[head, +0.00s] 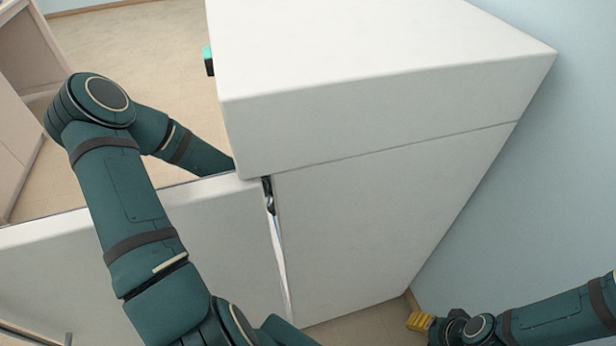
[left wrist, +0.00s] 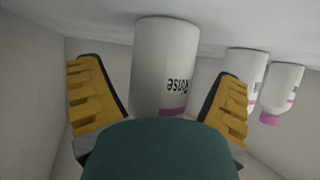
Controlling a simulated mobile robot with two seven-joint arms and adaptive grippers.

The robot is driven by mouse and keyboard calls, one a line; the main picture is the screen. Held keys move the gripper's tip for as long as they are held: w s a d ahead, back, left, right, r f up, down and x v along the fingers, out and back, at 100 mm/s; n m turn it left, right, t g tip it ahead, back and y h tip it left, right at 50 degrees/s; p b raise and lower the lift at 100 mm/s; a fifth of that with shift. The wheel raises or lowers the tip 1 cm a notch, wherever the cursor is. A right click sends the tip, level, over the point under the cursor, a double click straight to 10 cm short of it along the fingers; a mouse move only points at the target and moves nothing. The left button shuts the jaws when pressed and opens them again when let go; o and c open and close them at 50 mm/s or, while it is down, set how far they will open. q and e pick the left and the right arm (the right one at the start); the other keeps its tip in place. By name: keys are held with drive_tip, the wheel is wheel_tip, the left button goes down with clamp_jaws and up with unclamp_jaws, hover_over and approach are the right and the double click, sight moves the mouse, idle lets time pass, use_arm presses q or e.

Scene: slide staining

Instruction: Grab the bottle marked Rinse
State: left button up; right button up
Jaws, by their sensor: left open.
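The bottle marked Rinse (left wrist: 165,55) is white with dark lettering and a pink band. It appears upside down in the left wrist view. My left gripper (left wrist: 158,72) is open, with one yellow finger on each side of the bottle and visible gaps between. The bottle's cap end is hidden by my wrist. In the head view my left forearm passes behind the white cabinet door, so that gripper and the bottle are hidden there. My right gripper (head: 419,322) shows yellow fingers low at the right, outside the cabinet; its opening is unclear.
Two more white bottles (left wrist: 243,75) (left wrist: 284,90) stand beside the Rinse bottle on the pale shelf (left wrist: 100,22); the farther one has a pink cap. The white cabinet (head: 380,60) has its door (head: 220,225) open. A blue wall (head: 570,170) is at the right.

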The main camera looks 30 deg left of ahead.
use_arm(q)
drive_tip(key=c, duration=1.4)
drive_tip(key=shift+r, duration=0.1)
